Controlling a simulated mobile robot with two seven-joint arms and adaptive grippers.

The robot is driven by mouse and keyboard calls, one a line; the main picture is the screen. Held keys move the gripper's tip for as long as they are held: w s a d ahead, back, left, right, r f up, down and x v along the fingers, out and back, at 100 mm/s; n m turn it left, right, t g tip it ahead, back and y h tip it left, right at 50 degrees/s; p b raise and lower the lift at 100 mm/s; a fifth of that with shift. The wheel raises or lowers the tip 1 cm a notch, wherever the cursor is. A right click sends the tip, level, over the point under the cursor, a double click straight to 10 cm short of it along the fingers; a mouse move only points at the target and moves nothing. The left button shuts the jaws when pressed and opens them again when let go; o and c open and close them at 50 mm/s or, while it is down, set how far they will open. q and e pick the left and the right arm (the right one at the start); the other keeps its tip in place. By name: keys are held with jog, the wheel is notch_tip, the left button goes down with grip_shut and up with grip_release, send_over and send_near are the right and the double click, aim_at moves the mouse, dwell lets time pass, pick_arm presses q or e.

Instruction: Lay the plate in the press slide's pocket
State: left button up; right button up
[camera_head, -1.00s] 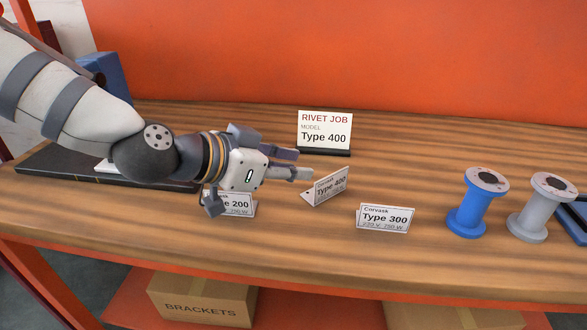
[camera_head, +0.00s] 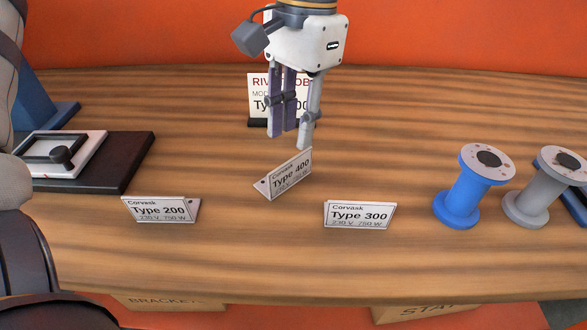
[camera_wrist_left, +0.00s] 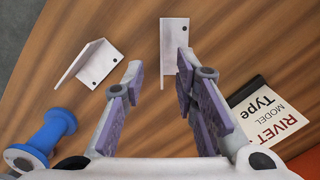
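The Type 400 plate (camera_head: 284,175), a small bent white piece, stands turned at an angle on the wooden bench. The Type 200 plate (camera_head: 161,209) is left of it and the Type 300 plate (camera_head: 358,215) right. My left gripper (camera_head: 291,137) points down, open and empty, just above and behind the Type 400 plate. In the left wrist view this plate (camera_wrist_left: 175,47) lies beyond the open fingers (camera_wrist_left: 157,80). The press slide (camera_head: 88,155) is white with a dark-framed pocket and black knob, on a black base at left. My right gripper is not in view.
The Rivet Job card (camera_head: 262,98), model Type 400, stands behind my left gripper, partly covered by it. A blue spool (camera_head: 470,185) and a grey spool (camera_head: 545,188) stand at the right.

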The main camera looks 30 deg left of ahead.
aim_at(291, 160)
pick_arm(q)
jog(key=f, duration=0.7)
jog(key=shift+s+a+f, duration=0.15)
jog(key=shift+s+f, duration=0.1)
jog(key=shift+f, duration=0.25)
grip_shut()
